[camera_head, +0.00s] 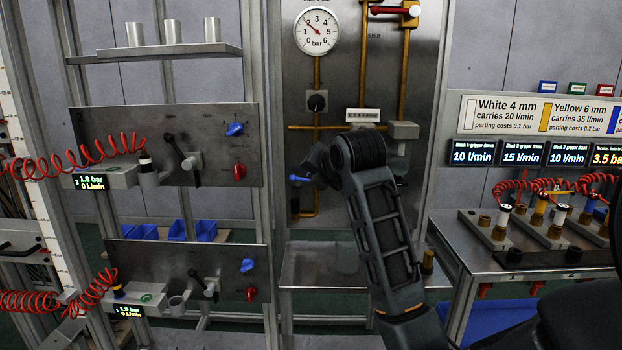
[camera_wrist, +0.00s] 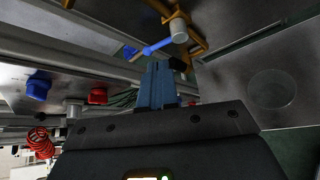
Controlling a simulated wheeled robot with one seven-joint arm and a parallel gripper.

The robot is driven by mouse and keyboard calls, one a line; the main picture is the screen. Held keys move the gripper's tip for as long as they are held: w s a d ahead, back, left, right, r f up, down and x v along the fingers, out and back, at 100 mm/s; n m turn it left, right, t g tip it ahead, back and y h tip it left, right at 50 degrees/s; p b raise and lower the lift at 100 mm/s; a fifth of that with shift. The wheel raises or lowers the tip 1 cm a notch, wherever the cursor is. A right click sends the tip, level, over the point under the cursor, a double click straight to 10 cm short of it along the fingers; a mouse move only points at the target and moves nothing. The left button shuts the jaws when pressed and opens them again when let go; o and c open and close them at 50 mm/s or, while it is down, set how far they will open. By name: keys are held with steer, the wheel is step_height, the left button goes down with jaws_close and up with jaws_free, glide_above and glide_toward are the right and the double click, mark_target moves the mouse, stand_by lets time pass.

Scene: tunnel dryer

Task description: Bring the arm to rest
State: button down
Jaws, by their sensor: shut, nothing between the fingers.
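My arm rises from the lower right in the head view and bends at a dark elbow-like joint in front of the steel back panel (camera_head: 290,90). The hand is largely hidden behind that joint in the head view. In the wrist view my gripper (camera_wrist: 157,68) shows as two blue-grey fingers, shut together with nothing between them. A valve with a blue lever (camera_wrist: 158,46) is just beyond the fingertips in the picture. The same blue lever (camera_head: 299,179) is left of my arm in the head view. I cannot tell the exact gap between it and the fingers.
Two valve panels with knobs (camera_head: 235,129) and red coiled hoses (camera_head: 75,155) stand at left. A pressure gauge (camera_head: 317,31) and brass pipes are on the back panel. A steel bench (camera_head: 500,252) with several fittings is at right. A steel shelf (camera_head: 310,268) lies below my arm.

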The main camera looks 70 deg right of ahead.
steer(key=shift+s+a+r, duration=0.25)
steer(key=shift+a, duration=0.05)
stand_by(0.5)
steer(key=w+a+f+m+t+y, duration=0.15)
steer(key=a+f+m, duration=0.25)
steer(key=a+f, duration=0.5)
steer(key=w+a+f+m+t+y, duration=0.1)
steer(key=a+f+m+t, duration=0.15)
steer(key=a+f, duration=0.65)
steer(key=s+a+f+m+y, duration=0.2)
steer(key=s+a+m, duration=0.2)
steer(key=a, duration=0.7)
steer(key=s+a+f+m+t+y, duration=0.1)
steer(key=s+a+f+m+y, duration=0.2)
steer(key=s+a, duration=0.8)
steer(key=s+a+r+m, duration=0.1)
steer(key=s+r+m, duration=0.1)
steer(key=s, duration=0.5)
steer(key=s+r+m+t+y, duration=0.1)
steer(key=s+r+m, duration=0.1)
steer(key=s, duration=0.5)
steer(key=shift+a+r+m, duration=0.2)
steer(key=shift+a+m, duration=0.2)
steer(key=shift+m, duration=0.15)
